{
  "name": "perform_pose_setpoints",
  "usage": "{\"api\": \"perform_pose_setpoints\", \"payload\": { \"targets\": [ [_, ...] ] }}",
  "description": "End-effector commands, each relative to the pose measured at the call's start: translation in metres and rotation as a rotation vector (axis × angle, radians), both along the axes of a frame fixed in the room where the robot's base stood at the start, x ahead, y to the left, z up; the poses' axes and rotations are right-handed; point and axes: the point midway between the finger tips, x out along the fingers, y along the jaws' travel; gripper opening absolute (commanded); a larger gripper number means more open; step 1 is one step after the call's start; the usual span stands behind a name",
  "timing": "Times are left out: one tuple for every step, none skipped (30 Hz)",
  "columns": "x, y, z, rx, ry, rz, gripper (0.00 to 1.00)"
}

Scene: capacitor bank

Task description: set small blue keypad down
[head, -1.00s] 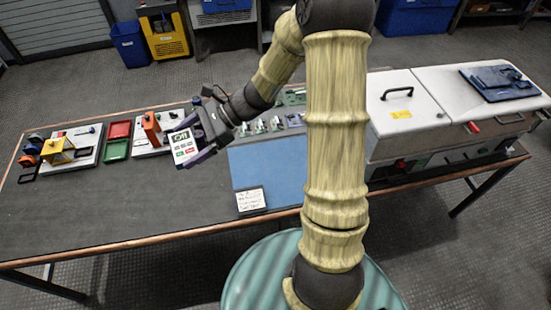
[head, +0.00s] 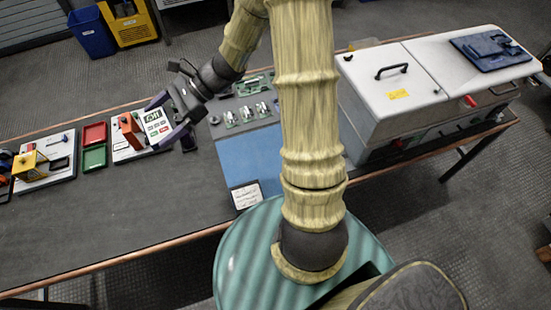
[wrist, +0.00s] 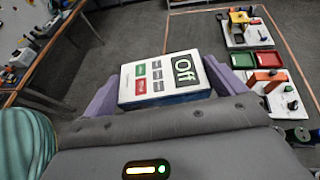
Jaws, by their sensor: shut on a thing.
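The keypad (head: 156,127) has a white face with an "Off" display and green, red and grey buttons. In the wrist view the keypad (wrist: 165,77) shows blue along its lower edge. My gripper (head: 163,120) is shut on it, with a purple finger on each side. The keypad is held above the left part of the dark workbench, face tilted toward the head camera. In the head view it overlaps the white board with the orange block. The exact gap to the bench cannot be told.
Red (head: 95,133) and green (head: 94,157) trays and a board with a yellow block (head: 29,164) lie left. A blue mat (head: 250,158) with a white card (head: 246,195) lies right, beside a large white cabinet (head: 420,85). The bench's front left is clear.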

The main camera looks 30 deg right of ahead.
Motion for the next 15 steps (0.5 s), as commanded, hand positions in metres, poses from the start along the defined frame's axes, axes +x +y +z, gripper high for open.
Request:
{"api": "perform_pose_setpoints", "payload": {
  "targets": [
    [0.0, -0.001, -0.001, 0.0, 0.0, -0.002, 0.71],
    [0.001, -0.002, -0.003, 0.0, 0.0, -0.005, 0.71],
    [0.002, -0.005, -0.006, 0.0, 0.0, -0.012, 0.71],
    [0.003, -0.008, -0.009, 0.0, 0.001, -0.02, 0.71],
    [0.004, -0.011, -0.013, 0.0, 0.0, -0.028, 0.71],
    [0.005, -0.017, -0.019, 0.0, 0.0, -0.043, 0.71],
    [0.007, -0.023, -0.025, 0.0, 0.0, -0.056, 0.71],
    [0.008, -0.029, -0.031, 0.0, 0.0, -0.073, 0.71],
    [0.011, -0.038, -0.04, 0.001, 0.001, -0.095, 0.71],
    [0.012, -0.046, -0.047, 0.001, 0.0, -0.114, 0.71],
    [0.014, -0.054, -0.054, 0.001, 0.001, -0.134, 0.71],
    [0.016, -0.065, -0.064, 0.001, 0.0, -0.161, 0.71],
    [0.017, -0.074, -0.072, 0.001, 0.001, -0.183, 0.71],
    [0.019, -0.083, -0.079, 0.001, 0.001, -0.204, 0.71],
    [0.02, -0.094, -0.088, 0.002, 0.001, -0.232, 0.71]
  ]
}}
